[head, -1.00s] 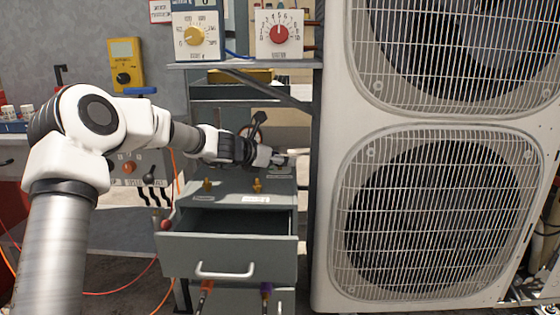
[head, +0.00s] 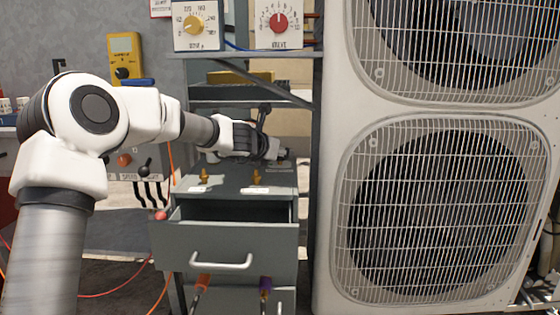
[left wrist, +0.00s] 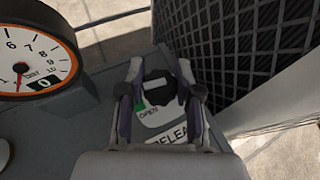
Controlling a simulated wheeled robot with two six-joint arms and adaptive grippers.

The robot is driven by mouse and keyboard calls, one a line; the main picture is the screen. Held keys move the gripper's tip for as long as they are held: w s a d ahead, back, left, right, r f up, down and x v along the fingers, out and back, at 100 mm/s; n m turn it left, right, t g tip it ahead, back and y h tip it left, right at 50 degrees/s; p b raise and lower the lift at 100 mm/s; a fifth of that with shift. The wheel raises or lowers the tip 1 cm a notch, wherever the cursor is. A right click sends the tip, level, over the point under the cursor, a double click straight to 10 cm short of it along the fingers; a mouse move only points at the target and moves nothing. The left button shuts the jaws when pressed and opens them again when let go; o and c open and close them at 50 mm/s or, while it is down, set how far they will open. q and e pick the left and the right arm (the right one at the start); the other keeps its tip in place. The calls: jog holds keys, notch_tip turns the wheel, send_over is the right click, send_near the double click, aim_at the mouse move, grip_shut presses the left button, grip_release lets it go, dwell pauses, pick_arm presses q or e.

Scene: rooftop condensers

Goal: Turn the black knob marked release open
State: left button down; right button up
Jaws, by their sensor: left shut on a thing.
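The black knob (left wrist: 158,92) stands on a grey panel in the left wrist view. A white plate beside it reads "OPEN", with a green mark, and a label (left wrist: 182,136) below reads "RELEA", the rest cut off by my gripper. My left gripper (left wrist: 160,82) has one finger on each side of the knob and is shut on it. In the head view my left gripper (head: 274,152) is at the back of the grey cabinet top, tilted downward, and the knob cannot be made out there. My right gripper is not in view.
A round gauge (left wrist: 32,58) stands beside the knob. In front of it the cabinet has an open drawer (head: 222,250) and brass fittings on top. A shelf above carries a yellow dial (head: 193,25) and a red dial (head: 280,22). A large condenser (head: 440,210) stands close on the right.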

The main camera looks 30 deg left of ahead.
pick_arm(q)
jog(key=c, duration=0.8)
grip_release()
jog(key=shift+o, duration=0.2)
jog(key=v, duration=0.7)
jog(key=shift+s+r, duration=0.15)
jog(key=shift+s, duration=0.1)
